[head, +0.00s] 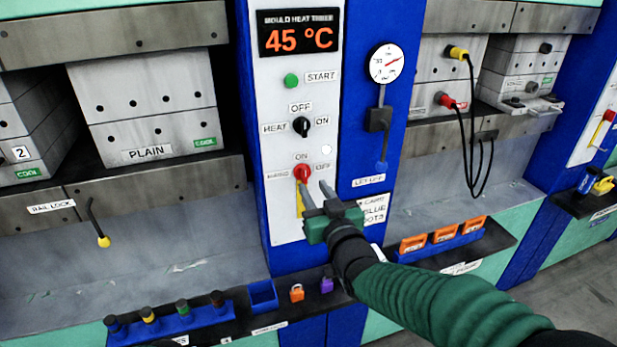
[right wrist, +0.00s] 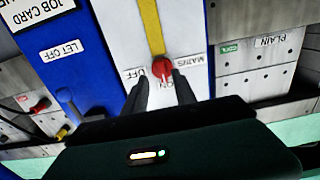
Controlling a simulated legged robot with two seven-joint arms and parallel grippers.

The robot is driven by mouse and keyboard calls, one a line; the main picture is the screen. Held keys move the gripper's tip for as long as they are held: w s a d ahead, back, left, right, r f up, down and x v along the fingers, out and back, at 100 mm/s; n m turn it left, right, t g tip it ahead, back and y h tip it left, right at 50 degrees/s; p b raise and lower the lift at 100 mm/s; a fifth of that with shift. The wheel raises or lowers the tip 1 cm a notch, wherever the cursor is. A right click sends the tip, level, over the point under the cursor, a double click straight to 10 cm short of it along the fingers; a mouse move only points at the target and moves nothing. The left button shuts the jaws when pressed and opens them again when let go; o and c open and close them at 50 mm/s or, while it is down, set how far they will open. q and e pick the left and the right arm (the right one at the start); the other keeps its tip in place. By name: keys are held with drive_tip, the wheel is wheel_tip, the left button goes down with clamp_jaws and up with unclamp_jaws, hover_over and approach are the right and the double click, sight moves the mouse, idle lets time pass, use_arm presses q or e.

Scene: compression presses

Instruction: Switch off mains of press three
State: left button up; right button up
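The mains switch (head: 302,173) is a red knob above a yellow strip, low on the white control panel (head: 268,85). It has ON above it, OFF to its right and MAINS to its left. It also shows in the right wrist view (right wrist: 162,68). My right gripper (head: 312,185) is open in front of the panel. In the right wrist view its two fingers (right wrist: 163,88) lie either side of the knob, with gaps. Whether they reach around it, and which way the knob points, I cannot tell. No press number shows on this panel. My left gripper is out of view.
Above the switch are a HEAT selector (head: 301,126), a green START button (head: 291,80) and a 45 °C display (head: 299,38). A let-off lever (head: 380,120) and gauge (head: 386,63) are on the blue column to the right. Padlocks (head: 297,293) and a blue tray (head: 263,295) sit on the ledge below.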

sight(306, 176)
drive_tip(key=w, duration=0.1)
drive_tip(key=w+a, duration=0.2)
drive_tip(key=shift+w+r, duration=0.1)
drive_tip(key=shift+r, duration=0.25)
drive_tip(key=shift+w+d+f, duration=0.2)
drive_tip(key=shift+w, duration=0.15)
drive_tip(key=shift+s+r, duration=0.1)
clamp_jaws()
